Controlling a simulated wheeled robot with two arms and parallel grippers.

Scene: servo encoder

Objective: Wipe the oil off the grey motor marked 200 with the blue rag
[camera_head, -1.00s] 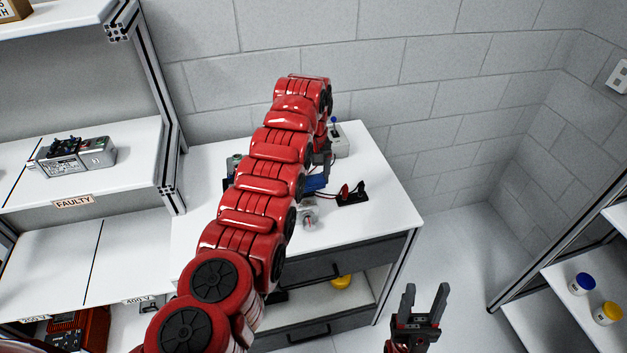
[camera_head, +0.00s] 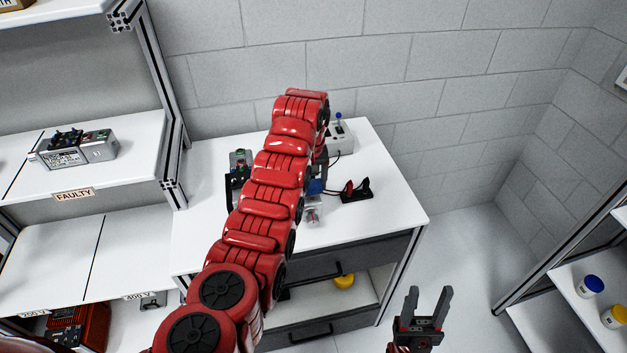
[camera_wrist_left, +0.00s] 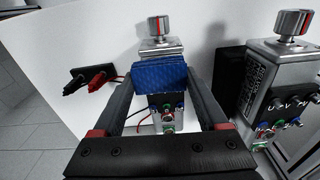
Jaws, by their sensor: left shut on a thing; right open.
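In the left wrist view, the blue rag (camera_wrist_left: 160,75) is pinched between the fingers of my left gripper (camera_wrist_left: 163,78). The rag lies over or against the front of a grey motor (camera_wrist_left: 160,47) with a silver, red-marked shaft on top. I cannot tell how firmly it touches. The motor's marking is not readable. In the head view my left arm hides most of this spot; a bit of the rag (camera_head: 316,187) and a small part of the motor (camera_head: 313,212) show beside it. My right gripper (camera_head: 428,303) is open and empty, in front of the table's right side.
A second grey motor (camera_wrist_left: 270,85) stands to the right in the wrist view. Red and black clips (camera_head: 355,190) and a grey box (camera_head: 340,138) with a blue-tipped lever are on the white table (camera_head: 390,215). A shelf (camera_head: 125,145) stands left. The table's right corner is clear.

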